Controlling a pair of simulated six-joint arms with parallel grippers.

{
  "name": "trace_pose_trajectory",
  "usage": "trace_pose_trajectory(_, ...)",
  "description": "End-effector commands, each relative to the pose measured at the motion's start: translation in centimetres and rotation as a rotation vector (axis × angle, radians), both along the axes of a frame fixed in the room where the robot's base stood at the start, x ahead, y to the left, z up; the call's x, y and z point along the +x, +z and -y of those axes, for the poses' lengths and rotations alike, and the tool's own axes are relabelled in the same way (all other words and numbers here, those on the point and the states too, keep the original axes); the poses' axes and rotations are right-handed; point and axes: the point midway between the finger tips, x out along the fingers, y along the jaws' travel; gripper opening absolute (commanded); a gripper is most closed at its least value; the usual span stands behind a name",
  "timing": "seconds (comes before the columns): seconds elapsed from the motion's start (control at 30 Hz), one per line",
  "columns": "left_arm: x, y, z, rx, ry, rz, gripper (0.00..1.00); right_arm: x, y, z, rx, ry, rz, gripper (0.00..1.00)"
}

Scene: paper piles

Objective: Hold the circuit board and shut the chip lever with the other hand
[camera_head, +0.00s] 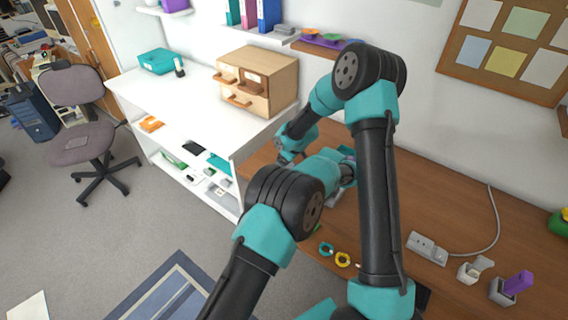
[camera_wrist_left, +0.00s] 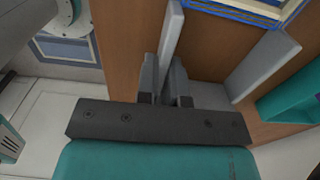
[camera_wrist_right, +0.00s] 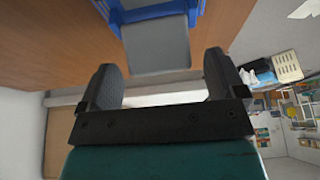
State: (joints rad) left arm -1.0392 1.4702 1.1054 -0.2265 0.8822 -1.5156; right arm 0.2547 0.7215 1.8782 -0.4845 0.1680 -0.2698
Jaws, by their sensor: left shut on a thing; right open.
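My left gripper (camera_wrist_left: 165,80) is shut on a thin grey plate (camera_wrist_left: 172,38) that stands up between its fingers. A blue panel with gold trim (camera_wrist_left: 250,12) shows beyond it, and a second grey slab (camera_wrist_left: 265,65) lies to the right. My right gripper (camera_wrist_right: 155,85) is open. A grey slab with a rounded end (camera_wrist_right: 155,45) lies just ahead of its fingers, joined to a blue frame (camera_wrist_right: 150,10); I see no contact. I cannot tell which part is the chip lever. In the head view my arms hide most of the circuit board and the fingertips.
The brown desk (camera_head: 455,205) holds a power strip (camera_head: 427,248), a yellow ring (camera_head: 343,260), a teal ring (camera_head: 326,249) and a purple block in a grey holder (camera_head: 502,292). A wooden drawer box (camera_head: 270,75) stands on the white shelf unit (camera_head: 190,95).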

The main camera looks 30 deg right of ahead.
Motion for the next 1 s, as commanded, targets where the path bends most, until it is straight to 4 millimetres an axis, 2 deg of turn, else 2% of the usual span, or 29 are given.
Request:
trace_pose_trajectory(0.1, 0.0, 0.0, 0.0, -0.001, 0.0, 0.0, 0.0, 0.5, -1.5, -0.3, 0.0, 0.002, -0.001, 0.89)
trace_pose_trajectory(0.3, 0.0, 0.0, 0.0, -0.001, 0.0, 0.0, 0.0, 1.1, -2.8, -0.5, 0.001, 0.0, 0.001, 0.89)
trace_pose_trajectory(0.63, 0.0, 0.0, 0.0, -0.001, 0.0, 0.0, 0.0, 1.1, -3.0, -0.5, 0.001, 0.001, 0.001, 0.89)
trace_pose_trajectory(1.0, 0.0, 0.0, 0.0, -0.001, 0.0, 0.0, 0.0, 1.1, -3.0, -0.5, 0.001, 0.001, 0.001, 0.54)
